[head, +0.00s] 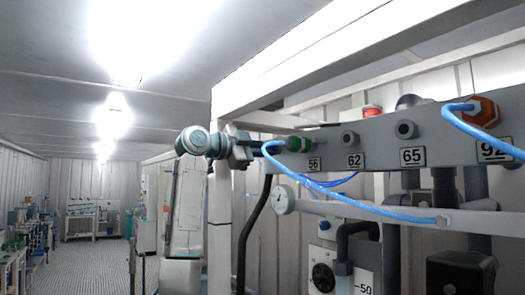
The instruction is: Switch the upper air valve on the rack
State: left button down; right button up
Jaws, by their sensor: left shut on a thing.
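My left gripper (255,148) is at the left end of the rack's grey bar (360,137). It is shut on a small part there, which I take to be the upper air valve; the fingers mostly hide it. A green fitting (299,144) sits just right of the fingertips, above the label 56. A blue hose (350,207) starts beside the fingertips and hangs in a curve to the right. The valve's handle position cannot be made out. My right gripper is not in view.
Dark ports and labels 62 (354,160) and 65 (412,157) line the bar. An orange fitting (484,110) holds another hose at the right. The aisle at left is free.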

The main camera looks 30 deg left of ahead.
pick_arm(q)
jog(key=shift+r+m, duration=0.1)
jog(key=shift+m, duration=3.1)
jog(key=c, duration=1.5)
grip_release()
jog(key=shift+o, duration=0.2)
jog(key=b+v, duration=0.5)
jog(key=v, duration=0.5)
jog(key=shift+s+b, duration=0.35)
